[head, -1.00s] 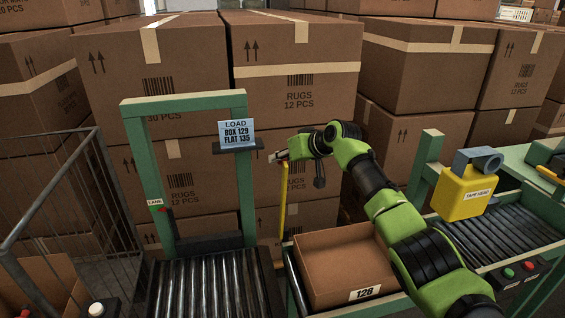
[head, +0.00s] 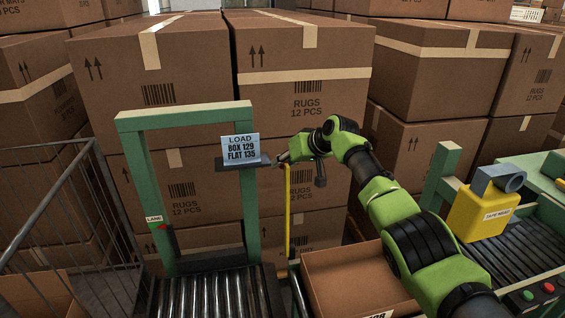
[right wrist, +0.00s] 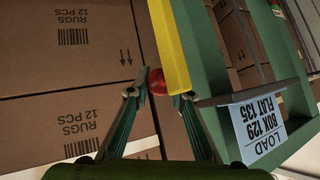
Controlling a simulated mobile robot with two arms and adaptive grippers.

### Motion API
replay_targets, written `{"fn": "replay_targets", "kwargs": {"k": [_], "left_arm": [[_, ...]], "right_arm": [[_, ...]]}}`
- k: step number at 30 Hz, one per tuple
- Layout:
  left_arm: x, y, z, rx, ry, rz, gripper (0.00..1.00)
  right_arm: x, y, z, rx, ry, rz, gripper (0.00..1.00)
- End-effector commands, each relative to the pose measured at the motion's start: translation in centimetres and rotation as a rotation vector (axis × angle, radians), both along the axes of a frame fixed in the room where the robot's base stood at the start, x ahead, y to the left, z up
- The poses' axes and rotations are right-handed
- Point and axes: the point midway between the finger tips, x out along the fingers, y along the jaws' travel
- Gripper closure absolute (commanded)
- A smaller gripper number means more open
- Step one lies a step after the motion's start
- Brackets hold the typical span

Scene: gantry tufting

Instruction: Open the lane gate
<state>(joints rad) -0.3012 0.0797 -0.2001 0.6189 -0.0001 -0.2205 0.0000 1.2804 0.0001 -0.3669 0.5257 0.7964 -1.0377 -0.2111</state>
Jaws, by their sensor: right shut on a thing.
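The lane gate is a green frame (head: 134,185) over the end of a roller conveyor, with a "LANE" label on its left post. A dark panel (head: 208,262) sits low between its posts, just above the rollers. A yellow lever (head: 287,215) stands upright beside the right post. My right gripper (head: 281,160) is at the lever's top. In the right wrist view its fingers (right wrist: 162,97) are closed around a red knob (right wrist: 156,82) at the end of the yellow lever (right wrist: 169,45). My left gripper is not in view.
A sign reading "LOAD BOX 129 FLAT 135" (head: 240,148) stands on a small shelf close to my right gripper. An open carton (head: 345,275) is below my right arm. A yellow tape head (head: 480,212) stands right, a wire cage (head: 62,195) left. Stacked rug boxes fill the back.

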Motion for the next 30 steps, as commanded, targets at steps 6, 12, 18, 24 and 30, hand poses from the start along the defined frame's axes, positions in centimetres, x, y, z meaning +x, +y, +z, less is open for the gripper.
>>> {"fn": "replay_targets", "kwargs": {"k": [6, 12, 18, 24, 30], "left_arm": [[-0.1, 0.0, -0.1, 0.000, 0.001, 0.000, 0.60], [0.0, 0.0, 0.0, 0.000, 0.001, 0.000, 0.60], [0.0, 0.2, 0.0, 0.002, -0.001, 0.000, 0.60], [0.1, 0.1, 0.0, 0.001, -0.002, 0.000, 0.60], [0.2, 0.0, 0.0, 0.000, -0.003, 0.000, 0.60]], "right_arm": [[-0.3, -0.2, -1.1, -0.008, 0.020, 0.001, 0.63], [-0.2, -0.1, -0.7, -0.006, 0.012, 0.001, 0.63], [-0.2, -0.1, -0.4, -0.003, 0.007, 0.001, 0.63], [-0.7, -0.7, 0.5, -0.001, 0.005, 0.001, 0.63], [-2.0, -1.7, 1.7, -0.004, 0.005, 0.000, 0.63]]}}
